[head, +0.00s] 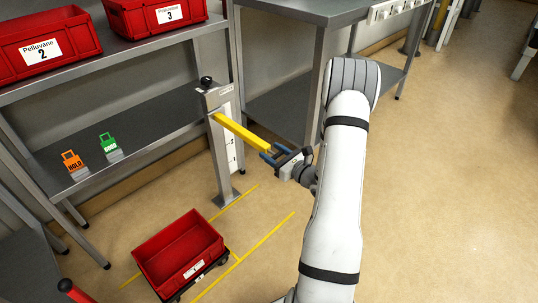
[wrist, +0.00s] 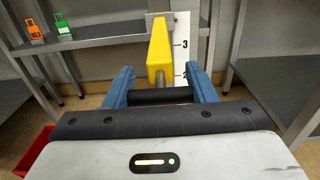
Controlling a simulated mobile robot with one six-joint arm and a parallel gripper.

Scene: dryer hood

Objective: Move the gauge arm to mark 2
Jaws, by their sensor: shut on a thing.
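The gauge arm (head: 240,132) is a yellow bar that reaches out from a grey metal post (head: 222,160) near its top. In the wrist view the yellow arm (wrist: 159,52) points toward me, left of a white scale (wrist: 182,45) with mark 3 above mark 2. Its far end lies above mark 3; the exact reading cannot be told. My gripper (head: 273,154) is at the arm's near end. In the wrist view its blue fingers (wrist: 162,92) are shut on a dark crosswise bar at that end, which seems to be the arm's handle.
A red crate (head: 180,250) stands on a low trolley by yellow floor lines, left of the post's foot. A shelf (head: 125,110) with orange and green tags is on the left; red bins (head: 45,45) sit above. A steel table (head: 300,12) is behind.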

